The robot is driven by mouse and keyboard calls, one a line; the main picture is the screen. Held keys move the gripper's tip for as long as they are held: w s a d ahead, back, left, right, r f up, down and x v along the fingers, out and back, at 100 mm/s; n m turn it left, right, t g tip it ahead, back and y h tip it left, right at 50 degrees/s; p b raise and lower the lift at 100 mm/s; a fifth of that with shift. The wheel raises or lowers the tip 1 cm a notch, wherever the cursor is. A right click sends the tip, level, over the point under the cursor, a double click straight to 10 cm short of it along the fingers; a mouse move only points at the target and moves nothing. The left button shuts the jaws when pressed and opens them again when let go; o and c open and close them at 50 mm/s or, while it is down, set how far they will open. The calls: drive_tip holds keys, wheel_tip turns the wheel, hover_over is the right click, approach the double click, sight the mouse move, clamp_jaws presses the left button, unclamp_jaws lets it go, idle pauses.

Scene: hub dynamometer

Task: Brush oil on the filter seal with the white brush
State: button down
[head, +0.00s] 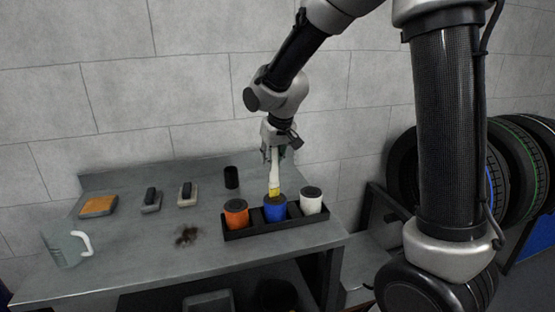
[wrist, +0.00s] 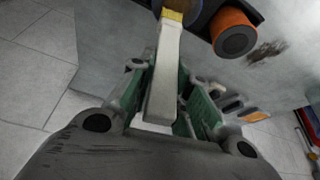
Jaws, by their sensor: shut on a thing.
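My gripper (head: 273,153) is shut on the white brush (head: 274,172). The brush hangs with its yellow end down, at the top of the blue filter (head: 274,210); I cannot tell whether it touches the dark top. In the wrist view my gripper's green-lined fingers (wrist: 165,85) hold the white handle (wrist: 167,62) between them, with the yellow band at the far end. The blue filter stands in a black tray (head: 246,233) between an orange filter (head: 235,214) and a white filter (head: 311,201). The orange one also shows in the wrist view (wrist: 233,32).
A black cup (head: 231,177) stands behind the tray. A dark stain (head: 186,236) marks the grey bench (head: 140,262). Two small dark-handled brushes (head: 151,201), an orange-topped pad (head: 98,206) and a jug (head: 65,247) are at left. Tires (head: 515,165) are racked at right.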

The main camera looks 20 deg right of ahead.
drive_tip(key=shift+s+f, duration=0.1)
drive_tip(key=shift+s, duration=1.1)
idle(1.8)
drive_tip(key=shift+r, duration=0.2)
drive_tip(key=shift+r, duration=3.05)
